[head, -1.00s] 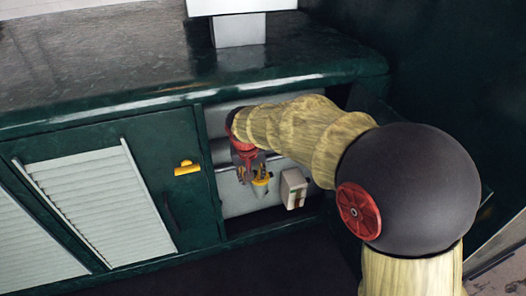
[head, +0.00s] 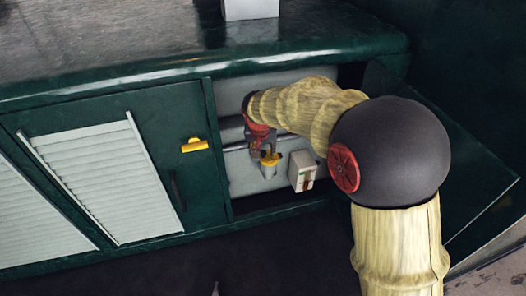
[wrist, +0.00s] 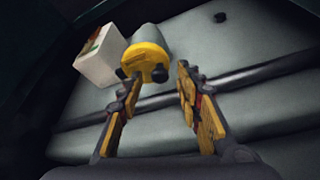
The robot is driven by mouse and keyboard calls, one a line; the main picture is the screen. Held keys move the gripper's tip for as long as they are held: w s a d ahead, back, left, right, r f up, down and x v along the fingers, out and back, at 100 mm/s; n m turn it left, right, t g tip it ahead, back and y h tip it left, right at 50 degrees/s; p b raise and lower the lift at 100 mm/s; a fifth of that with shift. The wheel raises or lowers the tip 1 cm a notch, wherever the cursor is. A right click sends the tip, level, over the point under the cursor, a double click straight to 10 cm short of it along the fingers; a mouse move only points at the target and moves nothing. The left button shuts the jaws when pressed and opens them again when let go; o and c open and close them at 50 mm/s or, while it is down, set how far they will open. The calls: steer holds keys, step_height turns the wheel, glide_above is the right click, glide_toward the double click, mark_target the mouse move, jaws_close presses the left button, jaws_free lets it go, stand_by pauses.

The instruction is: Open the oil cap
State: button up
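The oil cap (wrist: 146,60) is yellow and round, with a dark knob on its rim. It sits on the end of a pale grey cylinder (wrist: 151,33) inside the open cabinet bay. In the head view the yellow cap (head: 269,159) shows just below my gripper (head: 262,143), partly hidden by it. In the wrist view my gripper (wrist: 159,79) is open and empty. Its two fingers are spread apart, and the cap lies just beyond the tips, nearer the left one. I cannot tell whether the left fingertip touches the cap.
A white box (head: 302,171) with a label stands right of the cap. A dark pipe (wrist: 255,76) runs along the bay behind the fingers. A closed green door with a yellow latch (head: 194,145) is on the left; an open door (head: 450,160) is on the right. A countertop (head: 120,45) overhangs.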

steer(key=shift+c, duration=0.9)
jaws_close()
